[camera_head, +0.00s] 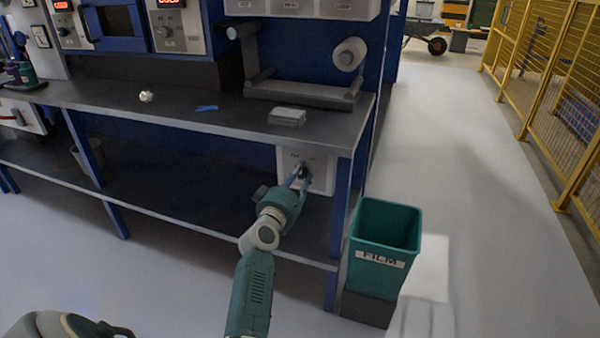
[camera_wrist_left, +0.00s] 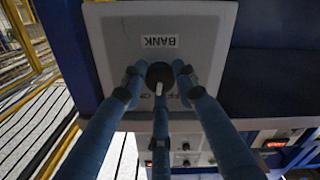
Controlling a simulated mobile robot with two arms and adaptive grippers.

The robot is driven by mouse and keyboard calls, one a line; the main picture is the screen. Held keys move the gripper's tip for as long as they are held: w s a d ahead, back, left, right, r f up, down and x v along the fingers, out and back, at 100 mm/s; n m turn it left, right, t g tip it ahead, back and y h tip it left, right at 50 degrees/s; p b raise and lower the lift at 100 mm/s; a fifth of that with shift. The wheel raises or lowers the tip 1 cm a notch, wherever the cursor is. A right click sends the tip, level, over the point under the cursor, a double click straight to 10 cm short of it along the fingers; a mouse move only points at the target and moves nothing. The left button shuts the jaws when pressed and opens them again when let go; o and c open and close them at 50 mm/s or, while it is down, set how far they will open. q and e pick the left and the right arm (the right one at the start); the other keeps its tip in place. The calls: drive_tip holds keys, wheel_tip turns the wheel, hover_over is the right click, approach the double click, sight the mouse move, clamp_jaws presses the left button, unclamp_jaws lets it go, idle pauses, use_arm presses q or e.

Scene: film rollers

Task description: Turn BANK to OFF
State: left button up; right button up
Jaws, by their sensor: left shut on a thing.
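The BANK panel (camera_head: 322,178) is a pale plate under the right end of the bench in the head view. In the left wrist view the panel (camera_wrist_left: 205,22) fills the upper middle, with its BANK label (camera_wrist_left: 160,42) upside down. The black knob (camera_wrist_left: 160,72) carries a white pointer line, which slants in this view. Lettering below the knob is partly hidden by fingers. My left gripper (camera_head: 303,176) reaches the panel under the bench; in the wrist view its blue fingers (camera_wrist_left: 158,82) are closed around the knob. My right gripper is not in view.
The bench top (camera_head: 190,112) lies above the panel, a lower shelf (camera_head: 190,195) below. A teal FILM bin (camera_head: 385,235) stands right of my left arm, near a bench leg (camera_head: 340,215). Open floor (camera_head: 450,170) runs right, to a yellow fence (camera_head: 545,60).

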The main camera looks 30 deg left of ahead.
use_arm(q)
drive_tip(key=shift+a+r+n+p, duration=0.1)
drive_tip(key=shift+n+p, duration=0.55)
drive_tip(key=shift+n, duration=1.3)
drive_tip(key=shift+a+r+n+p, duration=0.1)
drive_tip(key=shift+n+p, duration=0.5)
drive_tip(key=shift+n, duration=1.35)
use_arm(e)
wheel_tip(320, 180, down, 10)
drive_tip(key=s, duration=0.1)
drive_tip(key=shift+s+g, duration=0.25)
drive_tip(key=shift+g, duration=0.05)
use_arm(q)
drive_tip(key=o, duration=1.1)
drive_tip(key=shift+o, duration=0.2)
drive_tip(key=shift+f, duration=0.1)
drive_tip(key=shift+s+d, duration=0.1)
drive_tip(key=shift+s, duration=0.05)
